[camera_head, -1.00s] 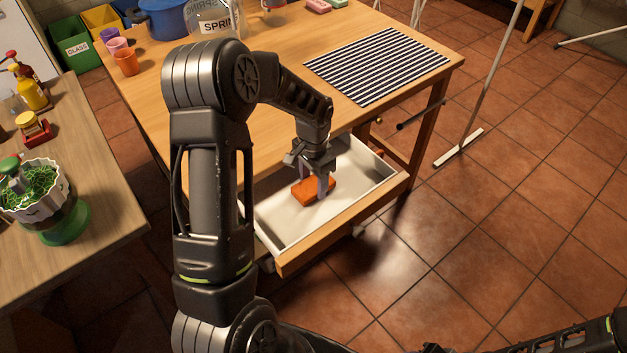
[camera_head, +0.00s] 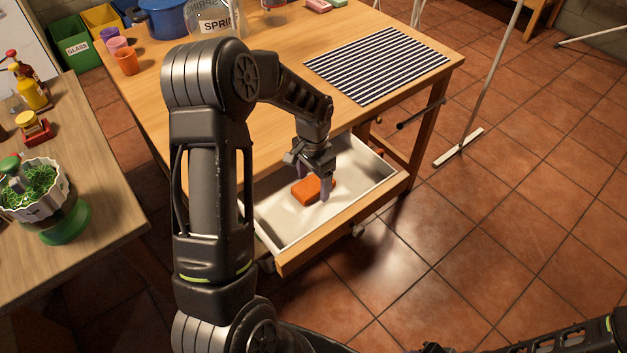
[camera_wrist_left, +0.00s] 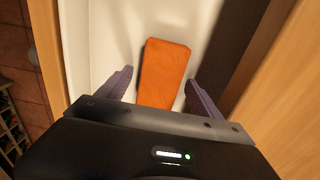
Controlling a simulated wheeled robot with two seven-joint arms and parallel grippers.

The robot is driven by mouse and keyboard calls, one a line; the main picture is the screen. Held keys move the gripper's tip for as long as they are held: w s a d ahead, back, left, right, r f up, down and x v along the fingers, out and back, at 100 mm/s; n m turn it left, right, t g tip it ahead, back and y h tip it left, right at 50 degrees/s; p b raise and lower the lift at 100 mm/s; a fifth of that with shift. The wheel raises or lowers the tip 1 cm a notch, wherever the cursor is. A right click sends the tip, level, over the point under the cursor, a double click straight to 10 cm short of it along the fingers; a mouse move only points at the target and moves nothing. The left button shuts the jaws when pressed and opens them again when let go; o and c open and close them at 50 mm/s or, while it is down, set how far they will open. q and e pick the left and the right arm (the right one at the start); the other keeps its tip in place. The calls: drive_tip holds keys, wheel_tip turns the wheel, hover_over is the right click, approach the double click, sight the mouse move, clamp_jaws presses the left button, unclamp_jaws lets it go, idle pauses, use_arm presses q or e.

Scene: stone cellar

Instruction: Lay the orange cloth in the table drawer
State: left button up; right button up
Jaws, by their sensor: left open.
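The orange cloth (camera_head: 306,191) is a small folded block lying on the white floor of the open table drawer (camera_head: 281,229). In the left wrist view the cloth (camera_wrist_left: 164,72) lies between the two fingers, with clear gaps on both sides. My left gripper (camera_head: 325,192) is open just above the cloth and hides part of its right side. The drawer's white floor and a side wall also show in the left wrist view (camera_wrist_left: 103,40). At the lower right of the head view a part of my right arm shows, but its gripper cannot be made out clearly.
The wooden table (camera_head: 270,135) carries a striped mat (camera_head: 376,66), a blue pot (camera_head: 166,18) and several cups. A side counter (camera_head: 103,205) with a green-based bowl (camera_head: 36,190) stands at left.

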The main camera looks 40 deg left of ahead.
sight(314, 184)
use_arm(q)
wheel_tip(314, 184, up, 12)
idle(0.4)
drive_tip(key=shift+c, duration=0.4)
idle(1.1)
